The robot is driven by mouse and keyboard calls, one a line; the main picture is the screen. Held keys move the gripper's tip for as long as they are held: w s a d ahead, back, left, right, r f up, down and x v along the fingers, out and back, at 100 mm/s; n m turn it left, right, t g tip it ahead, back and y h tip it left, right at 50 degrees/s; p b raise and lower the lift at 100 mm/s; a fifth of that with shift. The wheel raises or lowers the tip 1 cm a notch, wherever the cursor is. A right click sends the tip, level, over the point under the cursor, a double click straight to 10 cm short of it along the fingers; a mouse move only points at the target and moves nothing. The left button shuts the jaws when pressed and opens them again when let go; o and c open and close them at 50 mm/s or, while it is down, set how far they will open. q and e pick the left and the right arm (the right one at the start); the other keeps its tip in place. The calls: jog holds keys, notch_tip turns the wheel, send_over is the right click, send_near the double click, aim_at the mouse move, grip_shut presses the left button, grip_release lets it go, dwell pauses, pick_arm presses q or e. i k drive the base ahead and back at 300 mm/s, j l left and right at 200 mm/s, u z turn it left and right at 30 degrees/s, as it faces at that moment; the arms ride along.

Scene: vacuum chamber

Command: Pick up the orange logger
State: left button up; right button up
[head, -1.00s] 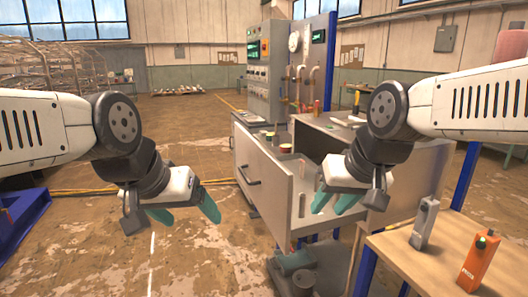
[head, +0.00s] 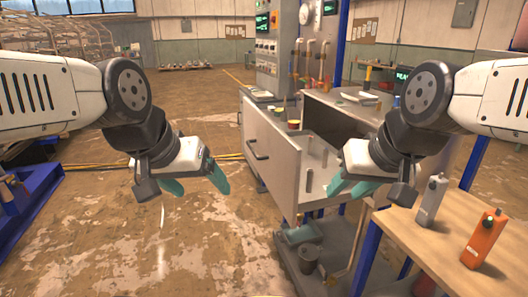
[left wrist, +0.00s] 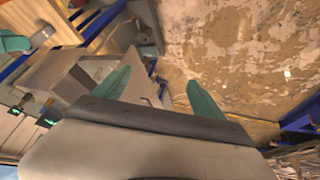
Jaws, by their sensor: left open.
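The orange logger (head: 484,240) stands upright on the wooden table at the lower right of the head view, with a dark knob and a green spot on top. A similar grey logger (head: 432,200) stands behind it to the left. My left gripper (head: 197,186) is open and empty over the floor, far left of the orange logger; its spread teal fingers also show in the left wrist view (left wrist: 158,80). My right gripper (head: 348,188) is in front of the drawer, left of both loggers and apart from them. Its fingers overlap in view, so its opening is unclear.
The wooden table (head: 420,246) has bare top around the loggers. An open grey drawer (head: 270,160) juts out from the metal bench behind my right gripper. A pump-like unit (head: 302,238) stands low below it. Floor on the left is clear, with a blue frame (head: 30,205) at the edge.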

aim_at(483, 239)
jog(key=z, duration=1.85)
jog(key=i+l+u, duration=0.1)
jog(key=i+u, duration=0.25)
jog(key=i+l+u, duration=0.1)
jog(key=u, duration=0.2)
